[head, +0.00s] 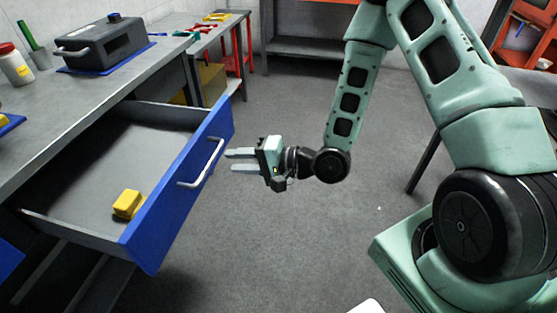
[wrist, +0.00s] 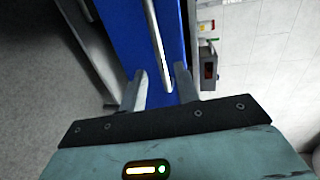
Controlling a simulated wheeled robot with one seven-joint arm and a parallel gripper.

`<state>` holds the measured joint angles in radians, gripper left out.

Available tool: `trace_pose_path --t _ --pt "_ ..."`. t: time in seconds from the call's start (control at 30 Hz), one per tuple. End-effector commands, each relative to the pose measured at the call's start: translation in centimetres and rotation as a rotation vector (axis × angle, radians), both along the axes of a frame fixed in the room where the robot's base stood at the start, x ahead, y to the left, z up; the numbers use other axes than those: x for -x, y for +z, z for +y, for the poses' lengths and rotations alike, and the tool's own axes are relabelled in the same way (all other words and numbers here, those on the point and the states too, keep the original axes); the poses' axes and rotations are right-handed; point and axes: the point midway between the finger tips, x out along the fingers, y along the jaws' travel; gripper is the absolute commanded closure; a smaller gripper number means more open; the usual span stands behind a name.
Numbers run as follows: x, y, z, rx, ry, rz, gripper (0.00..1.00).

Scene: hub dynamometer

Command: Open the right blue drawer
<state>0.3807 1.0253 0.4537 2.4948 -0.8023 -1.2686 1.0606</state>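The right blue drawer (head: 180,190) stands pulled well out from under the workbench in the head view, its grey inside showing. Its silver bar handle (head: 205,165) is on the blue front, and it also shows in the wrist view (wrist: 157,45). My gripper (head: 227,160) is just right of the handle, with its two fingers apart and pointing at the drawer front. In the wrist view my gripper (wrist: 160,73) has an open gap between the fingers, with the handle ahead of that gap. I see no contact with the handle.
A yellow block (head: 128,204) lies inside the drawer. Another blue drawer front (head: 8,259) shows at the lower left. A dark grey case (head: 100,43) and a white bottle (head: 15,67) stand on the workbench (head: 85,88). The floor (head: 265,240) right of the drawer is clear.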

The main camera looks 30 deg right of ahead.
Motion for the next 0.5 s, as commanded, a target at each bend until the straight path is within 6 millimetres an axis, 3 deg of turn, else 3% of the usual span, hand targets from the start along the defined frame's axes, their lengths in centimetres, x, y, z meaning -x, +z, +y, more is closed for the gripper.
trace_pose_path --t 0.17,0.5 --pt "2.7 1.3 -3.2 -0.002 -0.005 0.006 0.69" --pt "5.1 2.1 -6.1 0.000 -0.003 0.003 0.69"
